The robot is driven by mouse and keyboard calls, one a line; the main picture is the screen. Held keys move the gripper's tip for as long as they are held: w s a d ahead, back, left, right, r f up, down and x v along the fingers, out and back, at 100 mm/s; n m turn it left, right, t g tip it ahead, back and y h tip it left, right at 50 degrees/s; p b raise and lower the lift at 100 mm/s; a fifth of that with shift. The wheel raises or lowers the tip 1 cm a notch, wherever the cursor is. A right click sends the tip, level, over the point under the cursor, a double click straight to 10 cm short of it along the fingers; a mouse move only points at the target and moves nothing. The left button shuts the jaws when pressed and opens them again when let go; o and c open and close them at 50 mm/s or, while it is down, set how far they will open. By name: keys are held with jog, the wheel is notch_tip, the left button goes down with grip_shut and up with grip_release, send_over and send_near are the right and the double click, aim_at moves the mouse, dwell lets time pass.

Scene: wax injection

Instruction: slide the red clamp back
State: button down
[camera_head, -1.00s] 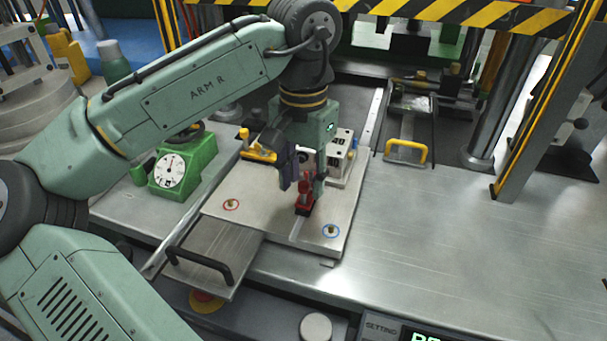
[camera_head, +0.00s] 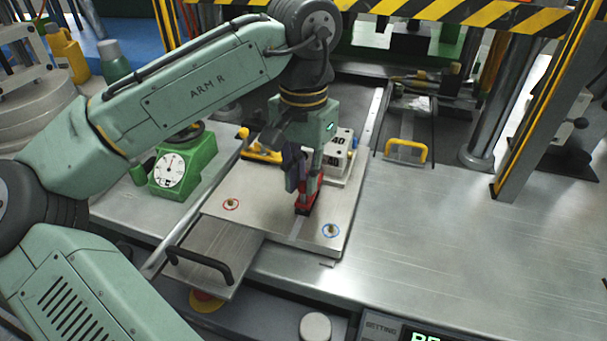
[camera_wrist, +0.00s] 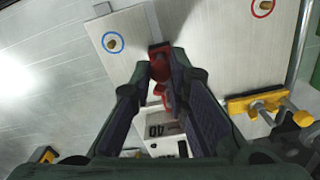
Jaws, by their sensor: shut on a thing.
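The red clamp (camera_head: 305,208) stands on the metal plate (camera_head: 265,215), on a narrow slot near the plate's front edge. It also shows in the wrist view (camera_wrist: 159,66), between the fingertips. My gripper (camera_head: 305,180) points down and is shut on the red clamp; in the wrist view its two dark fingers (camera_wrist: 163,80) reach in from both sides. The upper part of the clamp is partly hidden by the fingers. A white block marked 40 (camera_head: 340,150) stands behind the clamp and also shows in the wrist view (camera_wrist: 160,130).
A yellow clamp (camera_head: 262,154) stands left of the block. Pins in a red ring (camera_head: 231,204) and a blue ring (camera_head: 330,231) flank the red clamp. A green dial gauge (camera_head: 172,168) stands left. A black handle (camera_head: 200,262) is in front. The steel table is clear at right.

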jog(key=shift+s+a+p, duration=0.15)
jog(key=shift+s+a, duration=0.15)
jog(key=shift+s, duration=0.5)
jog(key=shift+s+a+p, duration=0.15)
jog(key=shift+s+a, duration=0.1)
jog(key=shift+s, duration=0.55)
jog(key=c, duration=1.5)
grip_release()
jog(key=shift+c, duration=0.2)
jog(key=shift+r, duration=0.1)
notch_tip(320, 180, up, 12)
jog(key=shift+s, duration=0.1)
